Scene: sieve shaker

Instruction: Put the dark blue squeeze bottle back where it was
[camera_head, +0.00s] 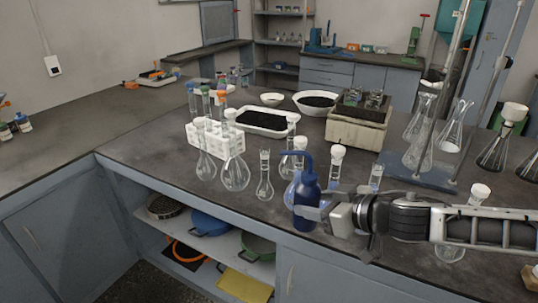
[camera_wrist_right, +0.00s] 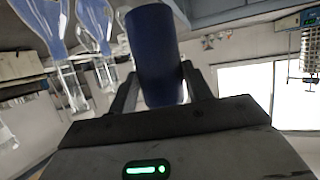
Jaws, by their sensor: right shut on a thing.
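The dark blue squeeze bottle (camera_head: 306,205) stands upright in the head view near the front edge of the bench, its curved spout pointing left. My right gripper (camera_head: 318,212) comes in from the right and is shut on the bottle's body. In the right wrist view the blue bottle (camera_wrist_right: 155,55) sits between the two fingers of the right gripper (camera_wrist_right: 158,88). I cannot tell whether the bottle's base touches the bench. My left gripper is not in view.
Several glass flasks (camera_head: 235,172) stand close on the left of and behind the bottle. A white tube rack (camera_head: 215,140), a black-filled tray (camera_head: 266,123) and a blue stand base (camera_head: 418,172) are farther back. Open shelves with pans (camera_head: 210,222) lie below the bench edge.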

